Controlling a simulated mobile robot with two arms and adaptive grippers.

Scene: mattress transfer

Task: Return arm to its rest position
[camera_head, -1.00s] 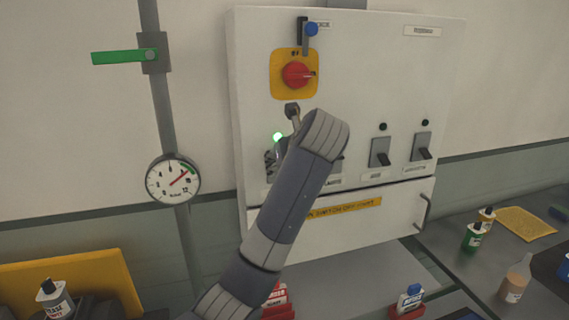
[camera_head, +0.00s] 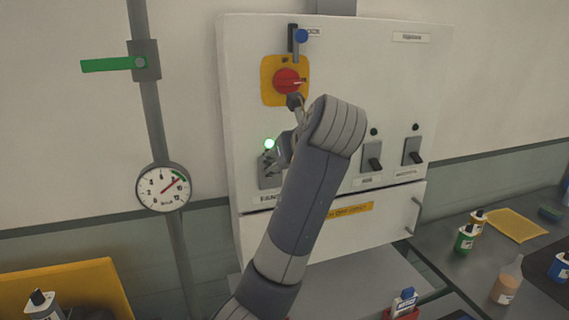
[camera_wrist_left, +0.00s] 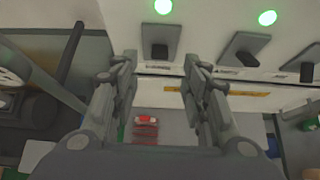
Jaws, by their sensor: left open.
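My left arm reaches up from the bottom in front of a white control panel (camera_head: 330,75). In the head view the left gripper (camera_head: 284,148) is partly hidden by my own wrist, near the panel's lower left switch (camera_head: 267,172). In the wrist view the left gripper (camera_wrist_left: 160,66) has its two fingers spread apart, with nothing between them. A dark switch (camera_wrist_left: 160,50) shows beyond the gap, under a lit green lamp (camera_wrist_left: 163,6). A second lit green lamp (camera_wrist_left: 267,17) is to its right. My right gripper is not in view.
A red rotary knob (camera_head: 287,80) on a yellow plate is above the gripper. A pressure gauge (camera_head: 164,187) and green lever (camera_head: 106,65) are to the left. Two switches (camera_head: 372,158) (camera_head: 413,152) are right of my arm. Bottles (camera_head: 507,282) stand on the right-hand worktop.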

